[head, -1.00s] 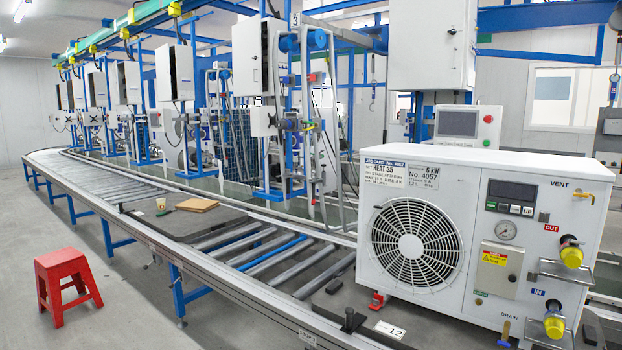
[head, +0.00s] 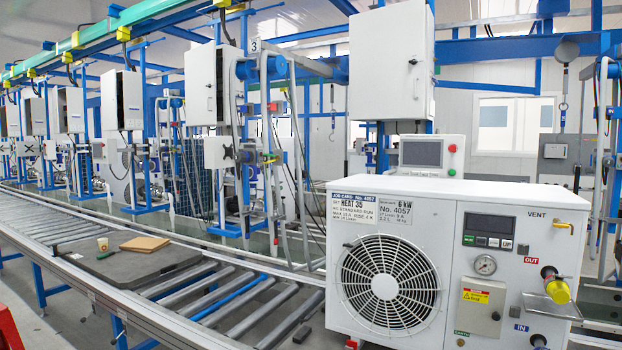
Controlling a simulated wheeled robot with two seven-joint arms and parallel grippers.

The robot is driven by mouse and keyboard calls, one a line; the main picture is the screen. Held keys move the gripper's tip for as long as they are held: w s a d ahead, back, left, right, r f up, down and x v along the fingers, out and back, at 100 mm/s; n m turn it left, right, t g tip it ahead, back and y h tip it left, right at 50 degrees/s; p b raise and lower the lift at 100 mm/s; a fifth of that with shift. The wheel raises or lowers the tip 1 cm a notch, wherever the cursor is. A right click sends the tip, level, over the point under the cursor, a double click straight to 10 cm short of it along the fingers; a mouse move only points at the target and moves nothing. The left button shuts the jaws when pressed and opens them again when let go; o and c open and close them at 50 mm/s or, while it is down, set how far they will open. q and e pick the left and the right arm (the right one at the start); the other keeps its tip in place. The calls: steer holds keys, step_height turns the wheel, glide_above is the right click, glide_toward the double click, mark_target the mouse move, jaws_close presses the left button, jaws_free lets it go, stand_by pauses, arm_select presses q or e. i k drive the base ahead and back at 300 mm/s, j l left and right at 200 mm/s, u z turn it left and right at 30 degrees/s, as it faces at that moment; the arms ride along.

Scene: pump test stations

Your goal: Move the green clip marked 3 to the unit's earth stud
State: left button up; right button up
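A sign marked 3 (head: 254,46) hangs on the blue frame of the station behind the unit. I cannot make out a green clip marked 3. Neither of my grippers is in view.
A roller conveyor (head: 190,296) runs left from the unit, with a dark mat (head: 88,262) bearing a brown board (head: 145,243) and a small cup (head: 102,244). A yellow-capped OUT port (head: 557,291) sticks out at the unit's right. A red stool (head: 8,330) edges in at left.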

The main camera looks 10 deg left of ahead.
mark_target(271, 157)
steer(key=i+j+z, duration=0.1)
steer(key=j, duration=0.25)
steer(key=i+j+z, duration=0.1)
steer(key=i+j, duration=0.35)
steer(key=j, duration=0.3)
steer(key=i+j+z, duration=0.15)
steer(key=j, duration=0.25)
steer(key=i+j+z, duration=0.1)
steer(key=j, duration=0.3)
steer(key=i+j+z, duration=0.1)
steer(key=j, duration=0.35)
steer(key=i+j, duration=0.15)
steer(key=j, duration=0.25)
steer(key=i+j, duration=0.15)
steer(key=j, duration=0.25)
steer(key=i+j, duration=0.15)
steer(key=j, duration=0.25)
steer(key=i+j, duration=0.1)
steer(key=j, duration=0.3)
steer(key=i+j, duration=0.15)
steer(key=j, duration=0.25)
steer(key=i+j, duration=0.15)
steer(key=j, duration=0.25)
